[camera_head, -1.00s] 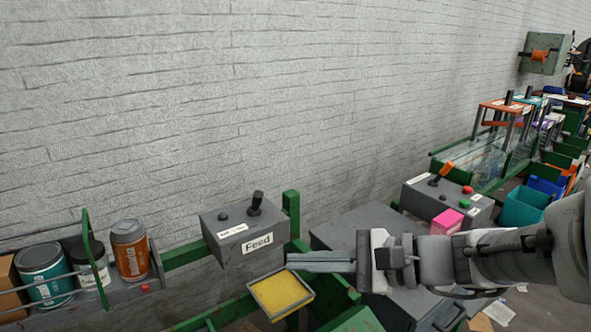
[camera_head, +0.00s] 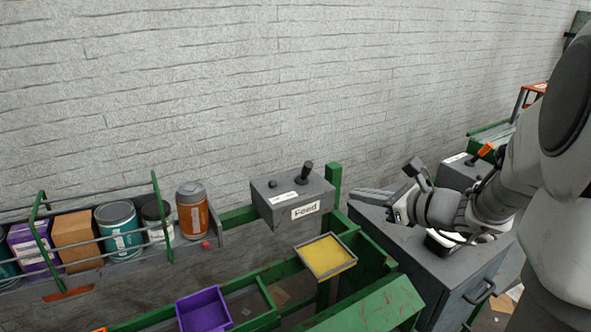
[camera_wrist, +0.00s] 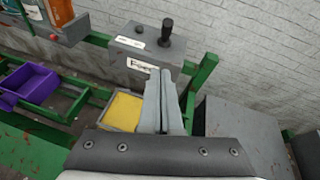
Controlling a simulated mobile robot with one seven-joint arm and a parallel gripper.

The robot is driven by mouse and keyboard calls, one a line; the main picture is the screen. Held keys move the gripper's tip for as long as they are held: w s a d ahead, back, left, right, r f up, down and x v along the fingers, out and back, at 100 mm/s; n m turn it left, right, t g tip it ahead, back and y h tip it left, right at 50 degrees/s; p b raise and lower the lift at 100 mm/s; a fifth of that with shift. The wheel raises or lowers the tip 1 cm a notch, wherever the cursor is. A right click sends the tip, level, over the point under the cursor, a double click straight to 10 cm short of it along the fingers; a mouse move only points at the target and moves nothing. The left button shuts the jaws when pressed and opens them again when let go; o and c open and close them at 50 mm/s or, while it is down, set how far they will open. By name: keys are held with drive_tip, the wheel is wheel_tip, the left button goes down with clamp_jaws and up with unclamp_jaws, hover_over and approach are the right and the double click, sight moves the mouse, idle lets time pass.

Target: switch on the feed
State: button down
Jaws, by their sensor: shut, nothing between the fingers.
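The grey feed box (camera_head: 286,213), with a label reading "Feed", is fixed to the green frame by the wall. A black lever switch (camera_head: 307,169) and a small dark knob (camera_head: 272,184) stand on its top, beside a small white label. The box (camera_wrist: 119,66) and lever (camera_wrist: 167,30) also show in the wrist view. My gripper (camera_head: 354,193) is shut and empty, to the right of the box and apart from it. In the wrist view my fingers (camera_wrist: 162,80) point toward the box, below the lever, and hide part of its front.
A yellow-filled tray (camera_head: 326,257) sits below the box and a purple bin (camera_head: 204,309) is lower left. A railed shelf holds several cans, with an orange one (camera_head: 192,210) nearest. A grey cabinet (camera_head: 440,282) stands under my arm. The wall is close behind.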

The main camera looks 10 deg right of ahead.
drive_tip(key=shift+w+d+f+m, duration=0.2)
drive_tip(key=shift+w+m, duration=0.1)
drive_tip(key=b, duration=0.2)
approach(309, 174)
drive_tip(key=f, duration=0.1)
drive_tip(key=w+f, duration=0.1)
drive_tip(key=w+a+f, duration=0.1)
drive_tip(key=f, duration=0.1)
drive_tip(key=shift+f, duration=0.1)
drive_tip(key=shift+w+a+r+p, duration=0.2)
drive_tip(key=shift+w+a+r, duration=0.35)
drive_tip(key=shift+w, duration=0.15)
drive_tip(key=shift+w+a+r+p, duration=0.15)
drive_tip(key=shift+w+a+r, duration=0.35)
drive_tip(key=shift+w, duration=0.2)
drive_tip(key=shift+r+p, duration=0.15)
drive_tip(key=shift+p, duration=0.25)
